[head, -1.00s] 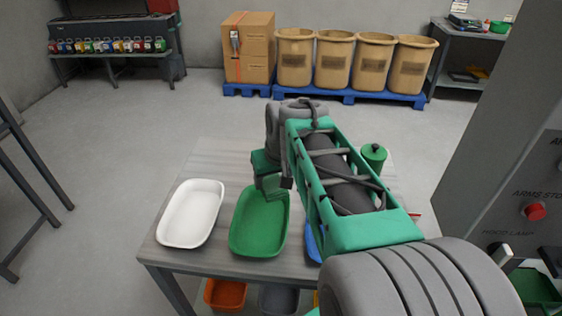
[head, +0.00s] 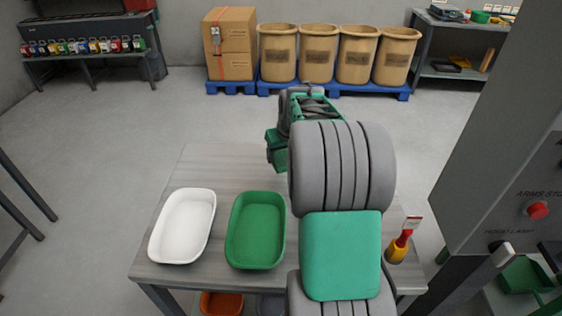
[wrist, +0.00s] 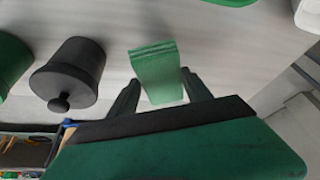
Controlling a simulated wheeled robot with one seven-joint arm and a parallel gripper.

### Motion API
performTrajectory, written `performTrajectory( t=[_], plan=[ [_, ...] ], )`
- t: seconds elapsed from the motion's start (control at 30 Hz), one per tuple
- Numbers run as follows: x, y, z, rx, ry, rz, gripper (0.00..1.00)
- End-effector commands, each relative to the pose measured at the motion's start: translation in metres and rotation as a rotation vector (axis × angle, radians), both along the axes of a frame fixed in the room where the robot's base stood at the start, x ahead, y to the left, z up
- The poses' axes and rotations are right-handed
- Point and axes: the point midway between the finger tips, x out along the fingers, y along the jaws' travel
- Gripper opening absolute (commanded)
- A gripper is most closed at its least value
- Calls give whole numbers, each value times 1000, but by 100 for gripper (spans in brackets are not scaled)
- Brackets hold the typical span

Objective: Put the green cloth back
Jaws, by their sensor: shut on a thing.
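My gripper (wrist: 160,88) is shut on the green cloth (wrist: 157,70), a folded light-green pad held between its two fingers in the wrist view. In the head view my gripper's green body (head: 277,150) is over the back part of the grey table (head: 215,160); its fingers and the cloth cannot be made out there. The green tray (head: 256,230) stands empty in front of the gripper, with the white tray (head: 183,226), also empty, to its left.
A dark lidded pot (wrist: 72,75) and a green container (wrist: 10,62) are left of the gripper in the wrist view. My arm hides the table's middle right. A grey cabinet (head: 500,190) stands right.

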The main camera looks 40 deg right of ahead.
Motion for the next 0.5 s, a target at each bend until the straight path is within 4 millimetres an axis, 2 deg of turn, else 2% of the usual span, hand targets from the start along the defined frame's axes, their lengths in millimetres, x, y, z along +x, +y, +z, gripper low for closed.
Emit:
performTrajectory(
  t=[0.1, 0.33, 0.5],
  plan=[
    [12, -7, -16, 1, 2, 1, 20],
    [24, -14, -34, 0, 1, 1, 20],
    [24, -14, -60, 1, 1, -1, 20]
  ],
)
